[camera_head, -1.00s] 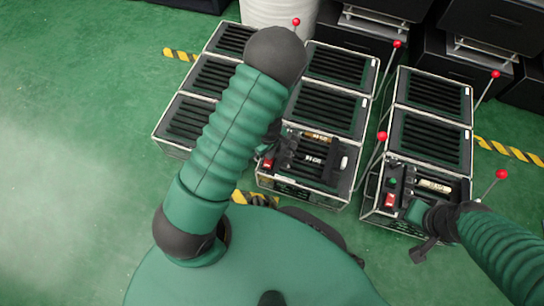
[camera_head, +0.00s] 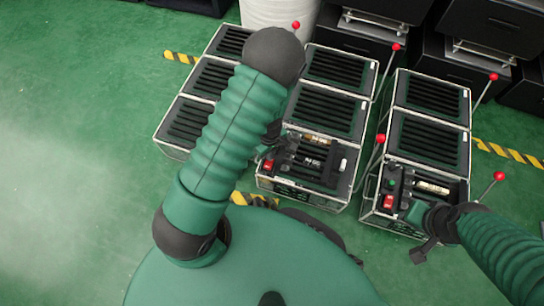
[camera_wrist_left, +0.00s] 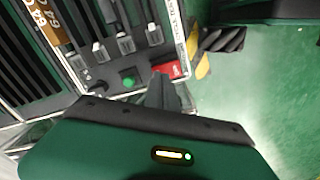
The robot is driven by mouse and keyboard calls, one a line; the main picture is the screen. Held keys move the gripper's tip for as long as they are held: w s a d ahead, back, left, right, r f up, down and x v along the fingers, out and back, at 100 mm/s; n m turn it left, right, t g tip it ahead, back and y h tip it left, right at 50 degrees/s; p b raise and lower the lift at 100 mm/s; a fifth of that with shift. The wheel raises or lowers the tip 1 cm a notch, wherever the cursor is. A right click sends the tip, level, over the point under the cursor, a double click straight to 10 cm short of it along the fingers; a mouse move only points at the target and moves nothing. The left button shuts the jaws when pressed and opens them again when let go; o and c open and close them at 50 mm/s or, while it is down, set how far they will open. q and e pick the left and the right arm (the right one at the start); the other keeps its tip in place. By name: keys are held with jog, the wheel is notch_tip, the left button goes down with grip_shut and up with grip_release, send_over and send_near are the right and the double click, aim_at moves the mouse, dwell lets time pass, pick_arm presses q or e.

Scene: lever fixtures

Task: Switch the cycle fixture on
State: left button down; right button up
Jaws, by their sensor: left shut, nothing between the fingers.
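The middle fixture (camera_head: 318,160) is a metal-edged case with an open front panel. Its red switch (camera_head: 268,165) is at the panel's left corner, and it also shows in the left wrist view (camera_wrist_left: 174,69) beside a green button (camera_wrist_left: 128,82). My left gripper (camera_wrist_left: 162,92) is shut and empty, its tips right by the red switch; I cannot tell if they touch. In the head view my left arm partly hides it. My right gripper (camera_head: 421,222) is over the right fixture (camera_head: 428,150), by that one's red switch (camera_head: 388,202); its jaws are unclear. No readable label says which fixture is cycle.
Long levers with red knobs (camera_head: 380,139) rise among the cases, one between the middle and right fixtures. Another red knob (camera_head: 499,176) is near my right arm. Black cabinets (camera_head: 497,25) stand behind. The green floor (camera_head: 80,110) at the left is clear.

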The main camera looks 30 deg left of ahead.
pick_arm(q)
notch_tip(320, 180, up, 5)
jog(key=p, duration=0.4)
jog(key=shift+r+p, duration=0.1)
jog(key=shift+p, duration=0.2)
jog(key=s+d+r+m+t+p, duration=0.1)
jog(key=r+m+p, duration=0.6)
jog(key=r+p, duration=1.3)
jog(key=s+d+r+m+t+p, duration=0.1)
jog(key=s+d+r+m+p, duration=0.2)
jog(key=r+p, duration=1.7)
notch_tip(320, 180, up, 22)
jog(key=m, duration=0.4)
jog(key=shift+s+d+m+t+p, duration=0.15)
jog(key=shift+d+m+t+p, duration=0.15)
jog(key=shift+p, duration=0.1)
